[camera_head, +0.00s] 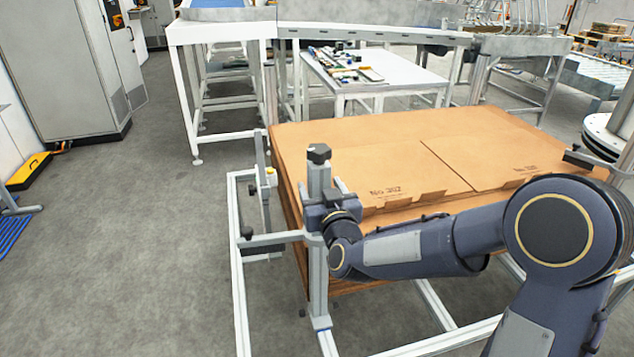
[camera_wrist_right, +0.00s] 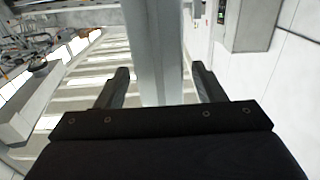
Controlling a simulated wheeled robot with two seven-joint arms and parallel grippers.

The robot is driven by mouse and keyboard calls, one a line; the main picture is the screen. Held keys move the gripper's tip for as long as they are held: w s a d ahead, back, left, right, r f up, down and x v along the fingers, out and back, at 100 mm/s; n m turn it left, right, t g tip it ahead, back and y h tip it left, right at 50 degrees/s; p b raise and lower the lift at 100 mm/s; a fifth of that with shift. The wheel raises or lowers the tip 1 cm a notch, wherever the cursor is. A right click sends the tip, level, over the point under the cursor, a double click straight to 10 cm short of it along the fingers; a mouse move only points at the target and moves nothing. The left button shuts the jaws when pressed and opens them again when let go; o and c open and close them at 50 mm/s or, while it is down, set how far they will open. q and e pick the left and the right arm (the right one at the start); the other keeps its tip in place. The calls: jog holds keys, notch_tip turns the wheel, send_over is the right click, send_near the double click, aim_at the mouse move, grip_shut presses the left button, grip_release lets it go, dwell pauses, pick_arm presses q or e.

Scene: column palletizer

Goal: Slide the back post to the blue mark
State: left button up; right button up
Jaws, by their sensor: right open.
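A grey upright post (camera_head: 318,278) with a black knob on top stands at the near left corner of the cardboard stack. My right gripper (camera_head: 326,205) is at the upper part of this post. In the right wrist view the gripper (camera_wrist_right: 160,78) is open, with one finger on each side of a grey post (camera_wrist_right: 153,45). A second slim grey post (camera_head: 262,160) with a small yellow part stands farther back along the stack's left side. I cannot tell for sure which one is the back post. My left gripper is not in view.
The flat cardboard stack (camera_head: 400,145) fills the space right of the posts. A light metal frame (camera_head: 238,285) runs along the floor around it. A small table (camera_head: 400,75) with parts stands behind.

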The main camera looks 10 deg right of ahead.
jog(key=s, duration=0.3)
jog(key=s, duration=0.1)
jog(key=s+d+r+g+y, duration=0.1)
jog(key=s+p, duration=0.1)
jog(key=shift+d+r+g, duration=0.35)
jog(key=shift+r+g, duration=0.05)
jog(key=s+d+f+m+g+y+p, duration=0.1)
jog(key=s+g, duration=0.4)
jog(key=s, duration=0.9)
jog(key=s+d+f+m+g+y+p, duration=0.1)
jog(key=s+d+f+g+p, duration=0.2)
jog(key=s, duration=1.2)
jog(key=g, duration=0.2)
jog(key=shift+g, duration=0.3)
jog(key=shift+o, duration=0.5)
jog(key=shift+f, duration=0.1)
